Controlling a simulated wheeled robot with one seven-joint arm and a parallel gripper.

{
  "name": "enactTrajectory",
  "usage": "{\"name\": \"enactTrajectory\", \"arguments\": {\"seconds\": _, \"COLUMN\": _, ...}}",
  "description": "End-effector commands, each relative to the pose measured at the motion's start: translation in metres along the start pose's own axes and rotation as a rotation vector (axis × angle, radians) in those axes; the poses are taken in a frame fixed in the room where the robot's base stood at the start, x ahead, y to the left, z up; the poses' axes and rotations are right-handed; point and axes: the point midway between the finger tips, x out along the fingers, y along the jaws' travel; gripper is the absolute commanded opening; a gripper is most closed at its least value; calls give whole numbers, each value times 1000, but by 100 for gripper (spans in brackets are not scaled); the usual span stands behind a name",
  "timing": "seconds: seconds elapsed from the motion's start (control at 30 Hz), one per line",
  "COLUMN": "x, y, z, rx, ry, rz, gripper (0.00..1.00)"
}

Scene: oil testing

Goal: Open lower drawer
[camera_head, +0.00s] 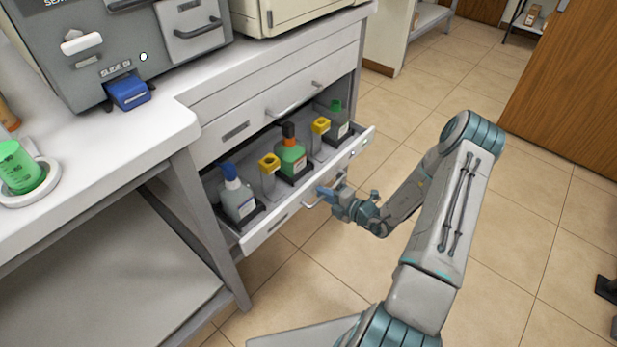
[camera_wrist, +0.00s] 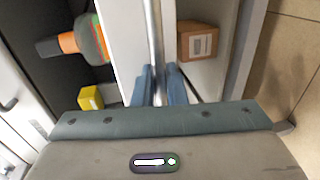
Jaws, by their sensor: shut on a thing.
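The lower drawer (camera_head: 263,232) is pulled out from the grey cabinet, and its inside shows in the head view. It holds a white bottle with a blue cap (camera_head: 238,198), a green bottle with an orange and black cap (camera_head: 291,155), two yellow-topped containers (camera_head: 269,164) and a dark green-topped bottle (camera_head: 337,118). My gripper (camera_head: 326,193) is at the drawer's front, shut on the drawer handle (camera_head: 312,204). In the wrist view the blue fingers (camera_wrist: 160,88) close around the handle bar (camera_wrist: 154,35). The fingertips partly hide the bar.
The upper drawer (camera_head: 290,100) above is shut. The white counter (camera_head: 90,150) carries a grey machine (camera_head: 130,45) and a green beaker (camera_head: 18,168). A wooden panel (camera_head: 570,85) stands at far right.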

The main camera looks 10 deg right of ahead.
Motion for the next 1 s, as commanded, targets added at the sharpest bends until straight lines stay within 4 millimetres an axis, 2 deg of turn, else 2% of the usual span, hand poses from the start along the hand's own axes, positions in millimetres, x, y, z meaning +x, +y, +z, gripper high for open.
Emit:
{"name": "enactTrajectory", "arguments": {"seconds": 0.03, "x": -17, "y": 1, "z": 1, "rx": 5, "ry": -4, "rz": -3, "gripper": 0}}
{"name": "enactTrajectory", "arguments": {"seconds": 0.2, "x": -59, "y": -9, "z": 0, "rx": 5, "ry": -4, "rz": -1, "gripper": 0}}
{"name": "enactTrajectory", "arguments": {"seconds": 0.5, "x": -116, "y": -23, "z": 0, "rx": 2, "ry": -2, "rz": -1, "gripper": 0}}
{"name": "enactTrajectory", "arguments": {"seconds": 0.7, "x": -134, "y": -27, "z": 0, "rx": 1, "ry": -1, "rz": 1, "gripper": 0}}
{"name": "enactTrajectory", "arguments": {"seconds": 1.0, "x": -140, "y": -29, "z": 0, "rx": 0, "ry": 0, "rz": 1, "gripper": 0}}
